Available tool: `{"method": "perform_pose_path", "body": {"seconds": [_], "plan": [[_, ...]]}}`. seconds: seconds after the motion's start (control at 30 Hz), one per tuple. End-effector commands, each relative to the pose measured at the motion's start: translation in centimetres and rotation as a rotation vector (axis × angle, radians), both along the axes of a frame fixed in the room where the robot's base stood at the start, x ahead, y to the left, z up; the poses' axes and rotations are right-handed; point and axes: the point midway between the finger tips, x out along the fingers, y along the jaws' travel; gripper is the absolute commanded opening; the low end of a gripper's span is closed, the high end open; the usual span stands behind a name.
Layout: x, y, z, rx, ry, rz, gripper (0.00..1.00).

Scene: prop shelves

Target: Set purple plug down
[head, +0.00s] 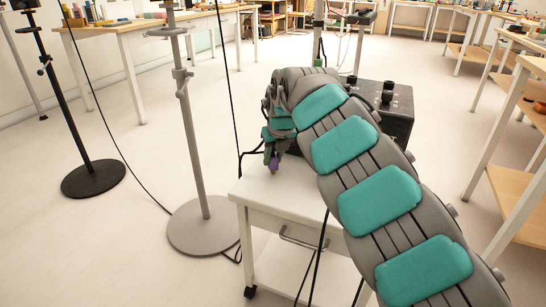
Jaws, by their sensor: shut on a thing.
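My gripper (272,150) points down over the left part of a small white wheeled cart (265,193). It is shut on the purple plug (273,163), which shows as a small purple piece below the fingers. The plug is at or just above the cart's top; I cannot tell whether it touches. My arm covers the right side of the cart top and hides part of the gripper.
A black box with knobs (388,108) stands on the cart behind my arm. A grey stand (196,150) and a black stand (70,120) are to the left. Black cables hang by the cart. Workbenches (125,28) line the room. The front left of the cart top is bare.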

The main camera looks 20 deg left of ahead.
Motion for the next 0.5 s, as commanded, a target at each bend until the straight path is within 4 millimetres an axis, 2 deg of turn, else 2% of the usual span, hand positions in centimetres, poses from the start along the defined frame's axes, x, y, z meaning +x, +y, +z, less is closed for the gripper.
{"method": "perform_pose_path", "body": {"seconds": [0.03, 0.3, 0.5], "plan": [[0.00, -0.05, -0.08, -0.001, 0.000, 0.000, 0.33], [0.00, 0.01, -0.07, 0.000, 0.000, 0.000, 0.62], [-0.01, 0.02, -0.06, 0.000, 0.000, 0.000, 0.62]]}}
